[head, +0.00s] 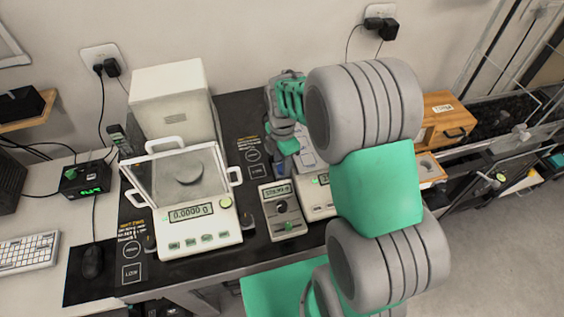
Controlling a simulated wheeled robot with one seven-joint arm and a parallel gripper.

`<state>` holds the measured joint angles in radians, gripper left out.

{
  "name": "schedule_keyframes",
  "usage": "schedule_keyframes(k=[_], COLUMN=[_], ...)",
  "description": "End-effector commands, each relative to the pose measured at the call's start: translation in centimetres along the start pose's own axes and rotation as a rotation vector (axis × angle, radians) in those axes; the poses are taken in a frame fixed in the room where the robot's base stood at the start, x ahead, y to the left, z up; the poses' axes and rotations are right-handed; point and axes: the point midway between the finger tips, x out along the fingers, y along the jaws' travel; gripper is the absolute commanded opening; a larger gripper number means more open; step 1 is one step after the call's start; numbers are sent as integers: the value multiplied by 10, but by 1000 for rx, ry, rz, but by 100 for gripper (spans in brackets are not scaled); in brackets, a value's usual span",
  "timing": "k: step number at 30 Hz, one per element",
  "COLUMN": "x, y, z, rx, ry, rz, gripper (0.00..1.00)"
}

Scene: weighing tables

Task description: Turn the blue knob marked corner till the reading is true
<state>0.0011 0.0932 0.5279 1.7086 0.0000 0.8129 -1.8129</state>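My gripper (283,138) is over the back of the black table mat, left of my forearm. Its fingers are small and partly overlapped, so I cannot tell whether they are open or shut. A small bluish part (280,166) shows just below it; I cannot tell whether this is the knob marked corner or whether the gripper touches it. A second balance (316,206) stands in front of this spot. Its display (322,180) is mostly hidden by my arm and I cannot read it. A small grey control box (284,222) with a dark round knob (281,206) and a display stands beside it.
A large balance (190,243) with a glass shield stands on the left and reads 0.0000 g. A white box (172,100) is behind it. A wooden box (445,118) stands right of my arm. A mouse (92,262) and keyboard (28,252) are at left.

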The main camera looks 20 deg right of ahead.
Motion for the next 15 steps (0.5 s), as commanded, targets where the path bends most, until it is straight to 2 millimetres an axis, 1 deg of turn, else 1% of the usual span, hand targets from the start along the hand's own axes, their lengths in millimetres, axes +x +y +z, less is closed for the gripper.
schedule_keyframes(k=[1, 4, 11, 12, 15], x=[6, 16, 19, 19, 19], y=[0, 0, 0, 0, 0], z=[0, 0, 0, 0, 0], rx=[0, 1, 1, 2, 2], ry=[1, 0, 0, 0, 0], rz=[-3, 0, 1, 1, 1], gripper=[39, 39, 39, 38, 30])
